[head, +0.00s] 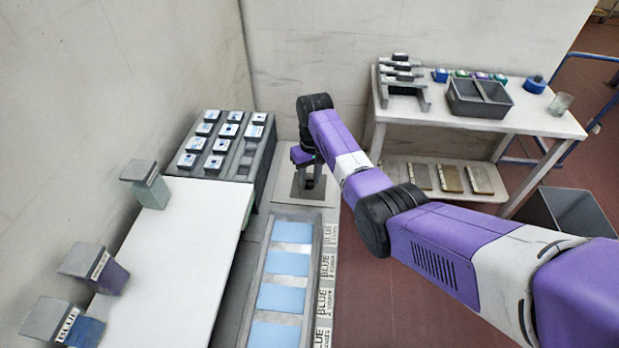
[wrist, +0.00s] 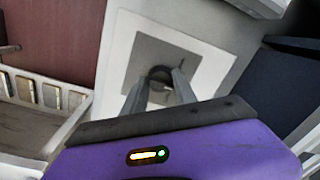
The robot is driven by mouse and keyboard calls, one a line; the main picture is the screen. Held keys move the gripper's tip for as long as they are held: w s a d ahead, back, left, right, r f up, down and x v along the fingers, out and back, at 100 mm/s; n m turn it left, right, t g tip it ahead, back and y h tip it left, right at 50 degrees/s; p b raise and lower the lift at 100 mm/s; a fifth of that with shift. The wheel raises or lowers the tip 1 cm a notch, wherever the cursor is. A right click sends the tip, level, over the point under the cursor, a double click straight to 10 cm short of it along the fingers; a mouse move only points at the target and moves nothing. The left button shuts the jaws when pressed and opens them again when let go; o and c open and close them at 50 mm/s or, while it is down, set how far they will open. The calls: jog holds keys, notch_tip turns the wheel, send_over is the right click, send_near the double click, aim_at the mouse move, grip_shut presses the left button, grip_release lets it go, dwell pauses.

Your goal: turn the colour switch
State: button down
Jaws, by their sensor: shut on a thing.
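The colour switch shows in the wrist view as a dark round knob (wrist: 160,73) on a grey square plate (wrist: 143,58) with a white surround. My gripper (wrist: 160,88) reaches down over it, its two fingers on either side of the knob and shut on it. In the head view my gripper (head: 309,184) is over the grey plate (head: 301,197), at the far end of the long tray. There the arm and fingers hide the knob. I cannot tell which way the knob points.
A grey tray (head: 259,258) with several blue panels runs toward me, beside labels reading BLUE. A dark rack (head: 233,177) of small blocks stands left of the switch. A white bench (head: 185,255) with lidded pots is at left. A white worktable (head: 400,111) stands at right.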

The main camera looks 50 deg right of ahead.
aim_at(311, 178)
dwell(0.4)
jog(key=c, duration=1)
grip_release()
jog(key=shift+s+d+r+b, duration=0.15)
jog(key=shift+r+b, duration=0.15)
jog(key=shift+r, duration=1.65)
jog(key=shift+w+d+r+b, duration=0.1)
jog(key=shift+r+b, duration=0.15)
jog(key=shift+r, duration=1.7)
